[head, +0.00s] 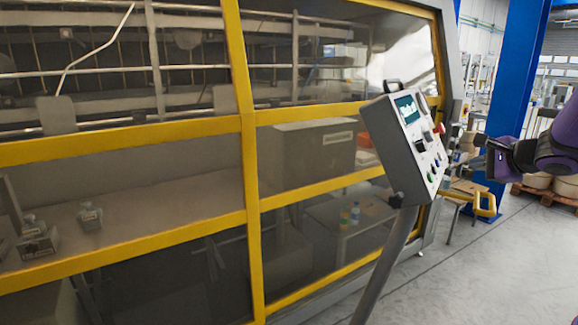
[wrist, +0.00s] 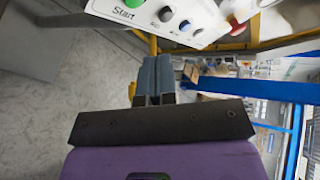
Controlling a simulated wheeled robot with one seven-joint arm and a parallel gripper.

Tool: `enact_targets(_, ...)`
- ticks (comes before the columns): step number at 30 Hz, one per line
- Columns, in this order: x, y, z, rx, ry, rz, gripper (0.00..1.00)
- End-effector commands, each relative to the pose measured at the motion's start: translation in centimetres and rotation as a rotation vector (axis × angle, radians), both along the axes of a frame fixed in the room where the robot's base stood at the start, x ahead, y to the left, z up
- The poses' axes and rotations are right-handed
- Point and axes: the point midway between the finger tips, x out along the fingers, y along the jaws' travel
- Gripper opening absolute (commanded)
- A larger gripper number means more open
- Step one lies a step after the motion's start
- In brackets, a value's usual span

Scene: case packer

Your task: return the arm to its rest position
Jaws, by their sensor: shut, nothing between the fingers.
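My arm, purple and black, reaches in from the right edge of the head view. My gripper (head: 480,141) is just right of the grey control panel (head: 405,155), with a gap between them in the picture. In the wrist view my gripper (wrist: 155,62) shows its two blue-grey fingers side by side, shut and empty. The control panel (wrist: 215,12) shows beyond the fingertips at the top, with a green button labelled Start, more buttons and a red knob (wrist: 236,24). I cannot tell how far the fingertips are from the panel.
The case packer with yellow frame bars (head: 250,160) and dark windows fills the left and middle. The panel stands on a grey post (head: 385,265). A blue column (head: 515,70) rises behind my gripper. A loaded wooden pallet (head: 545,194) is at the right. Grey floor (head: 470,280) is clear at front right.

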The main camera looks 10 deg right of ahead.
Motion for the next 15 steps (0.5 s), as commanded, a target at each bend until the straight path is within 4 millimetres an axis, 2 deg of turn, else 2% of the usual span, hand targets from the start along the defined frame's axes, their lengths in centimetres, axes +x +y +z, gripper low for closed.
enact_targets(1,0.0,1.7,0.6,-0.024,0.006,0.049,0.0)
enact_targets(5,-0.7,6.4,1.8,-0.098,0.035,0.192,0.0)
enact_targets(8,-2.0,11.1,2.8,-0.183,0.065,0.341,0.0)
enact_targets(12,-5.3,17.8,3.8,-0.341,0.12,0.577,0.0)
enact_targets(15,-8.3,21.5,4.1,-0.468,0.16,0.733,0.0)
